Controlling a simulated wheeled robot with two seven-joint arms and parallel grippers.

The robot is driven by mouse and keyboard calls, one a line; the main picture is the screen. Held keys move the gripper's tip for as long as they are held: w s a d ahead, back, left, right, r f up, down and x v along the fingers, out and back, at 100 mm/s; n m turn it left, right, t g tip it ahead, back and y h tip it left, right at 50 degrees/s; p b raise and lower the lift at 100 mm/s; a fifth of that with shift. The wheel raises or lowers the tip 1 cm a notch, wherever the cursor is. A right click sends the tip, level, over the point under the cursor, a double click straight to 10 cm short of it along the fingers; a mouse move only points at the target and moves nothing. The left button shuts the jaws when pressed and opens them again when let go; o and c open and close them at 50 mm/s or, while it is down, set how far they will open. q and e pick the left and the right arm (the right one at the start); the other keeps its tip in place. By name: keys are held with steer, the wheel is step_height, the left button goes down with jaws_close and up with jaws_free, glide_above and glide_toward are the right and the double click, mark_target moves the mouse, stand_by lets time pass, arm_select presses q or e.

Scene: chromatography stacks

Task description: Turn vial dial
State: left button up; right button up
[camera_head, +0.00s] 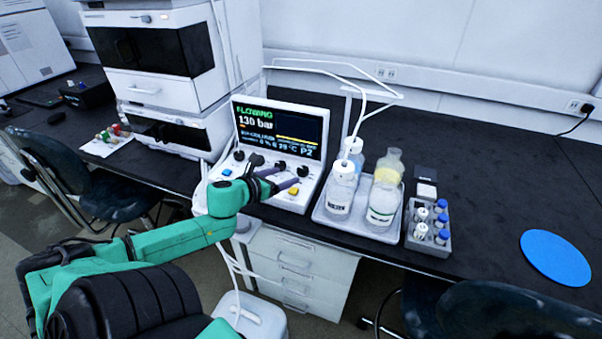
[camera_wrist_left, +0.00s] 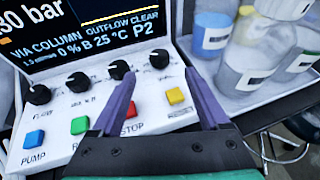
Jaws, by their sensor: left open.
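The control box (camera_head: 318,174) has a lit screen reading FLOWING, 130 bar and P2. Below it is a row of several black dials. In the left wrist view the rightmost dial (camera_wrist_left: 159,55) lies just beyond the gap between my fingertips; another dial (camera_wrist_left: 119,68) is just left of it. The small dial labels are too blurred to tell which is the vial dial. My left gripper (camera_wrist_left: 160,76) is open and empty over the panel, its purple fingers either side of that rightmost dial's line, apart from it. My right gripper is not in view.
Below the dials are blue (camera_wrist_left: 34,139), green (camera_wrist_left: 79,125) and yellow (camera_wrist_left: 175,96) buttons; the red STOP button is partly behind a finger. Right of the box stand a tray (camera_head: 336,226) of bottles and a grey vial rack (camera_head: 429,246). A blue disc (camera_head: 556,257) lies on the bench.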

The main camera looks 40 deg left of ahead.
mark_target(303, 169)
arm_select(q)
steer(key=b+x, duration=0.2)
steer(key=x, duration=0.7)
steer(key=shift+w+a+f, duration=0.15)
steer(key=shift+w+f+b, duration=0.2)
steer(key=shift+w+b, duration=0.1)
steer(key=shift+w, duration=0.15)
steer(key=shift+c, duration=0.3)
jaws_close()
